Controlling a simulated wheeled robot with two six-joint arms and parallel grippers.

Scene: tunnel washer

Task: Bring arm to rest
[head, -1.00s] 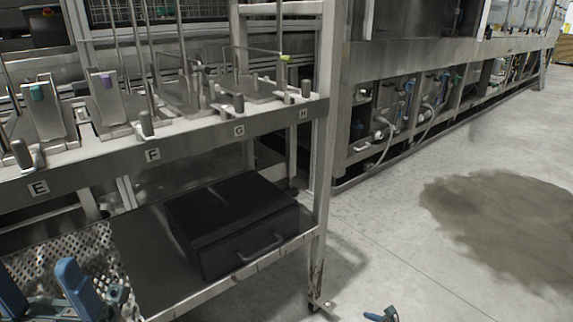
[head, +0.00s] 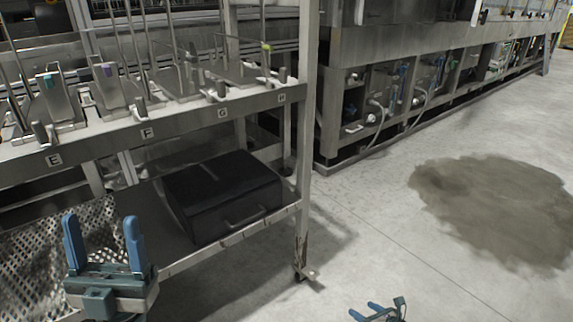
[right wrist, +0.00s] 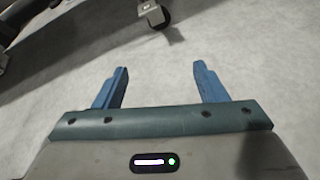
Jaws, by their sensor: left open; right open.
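My left gripper (head: 104,246) is at the lower left of the head view, its two blue fingers upright and spread apart with nothing between them. It shows in front of the perforated metal panel of the rack's lower level. My right gripper (head: 367,311) is at the bottom edge of the head view, over bare floor.
A metal rack (head: 190,117) with labelled places E to H stands at the left. A black case (head: 222,195) lies on its lower shelf (head: 150,228). A caster (right wrist: 154,14) shows in the right wrist view. A dark wet patch (head: 495,205) marks the otherwise open floor at the right.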

